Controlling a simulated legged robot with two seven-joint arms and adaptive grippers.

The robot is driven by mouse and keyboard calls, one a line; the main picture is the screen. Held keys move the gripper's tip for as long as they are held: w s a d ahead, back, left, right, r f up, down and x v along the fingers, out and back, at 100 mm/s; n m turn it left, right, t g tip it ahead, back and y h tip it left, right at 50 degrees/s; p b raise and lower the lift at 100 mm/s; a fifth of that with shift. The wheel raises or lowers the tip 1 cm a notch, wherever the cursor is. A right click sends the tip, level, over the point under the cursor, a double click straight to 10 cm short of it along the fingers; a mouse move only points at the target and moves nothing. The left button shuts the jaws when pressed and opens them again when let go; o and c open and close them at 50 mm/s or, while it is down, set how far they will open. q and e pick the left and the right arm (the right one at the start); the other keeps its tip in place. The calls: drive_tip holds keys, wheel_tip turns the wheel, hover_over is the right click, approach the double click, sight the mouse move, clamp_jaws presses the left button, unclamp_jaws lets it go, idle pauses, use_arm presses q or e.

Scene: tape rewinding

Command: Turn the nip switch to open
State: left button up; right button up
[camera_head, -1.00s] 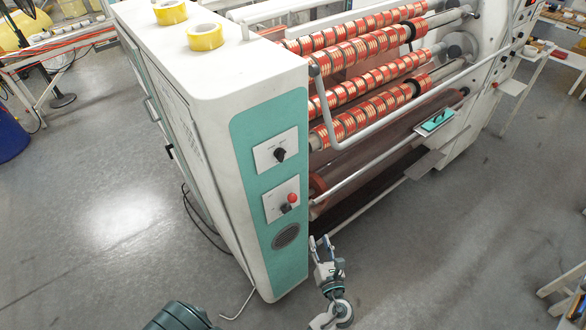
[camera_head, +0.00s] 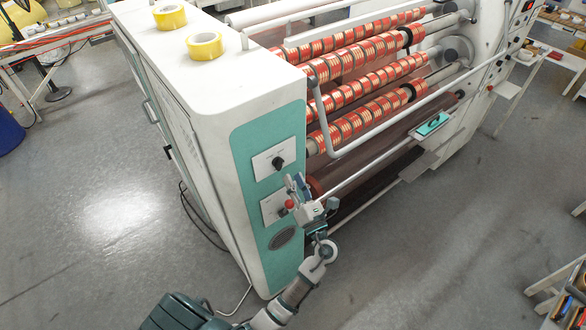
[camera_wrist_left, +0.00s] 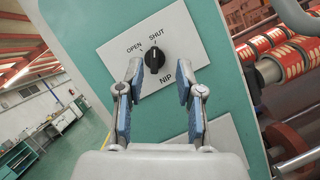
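The nip switch (camera_head: 278,163) is a black knob on a white plate on the teal front panel of the white machine. In the left wrist view the knob (camera_wrist_left: 154,57) is upright and points toward the word SHUT, with OPEN to its left and NIP below. My left gripper (camera_head: 298,184) is just below and in front of the switch plate in the head view. In the left wrist view its blue-padded fingers (camera_wrist_left: 158,84) are open and empty, one on each side below the knob, apart from it. My right gripper is out of view.
A lower white plate with a red button (camera_head: 289,204) sits under the switch, partly hidden by my left gripper. Red-striped tape rollers (camera_head: 365,70) and a curved grey bar (camera_head: 322,120) lie right of the panel. Yellow tape rolls (camera_head: 205,46) rest on top.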

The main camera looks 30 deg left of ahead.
sight(281, 167)
use_arm(q)
drive_tip(key=a, duration=0.2)
drive_tip(key=w+a, duration=0.1)
drive_tip(key=a, duration=0.2)
drive_tip(key=shift+w+a+r, duration=0.1)
drive_tip(key=shift+a+r, duration=0.05)
drive_tip(key=shift+r, duration=0.05)
drive_tip(key=shift+w+a+r+p, duration=0.1)
drive_tip(key=shift+a+p, duration=0.2)
drive_tip(key=shift+a, duration=0.55)
drive_tip(key=shift+d, duration=0.2)
drive_tip(key=shift+w+d+r, duration=0.1)
drive_tip(key=shift+w+d, duration=0.15)
drive_tip(key=shift+d, duration=0.7)
drive_tip(key=shift+d+r, duration=0.1)
drive_tip(key=shift+d, duration=0.3)
clamp_jaws()
drive_tip(key=shift+s+a, duration=0.25)
drive_tip(key=shift+a, duration=0.25)
drive_tip(key=shift+f, duration=0.2)
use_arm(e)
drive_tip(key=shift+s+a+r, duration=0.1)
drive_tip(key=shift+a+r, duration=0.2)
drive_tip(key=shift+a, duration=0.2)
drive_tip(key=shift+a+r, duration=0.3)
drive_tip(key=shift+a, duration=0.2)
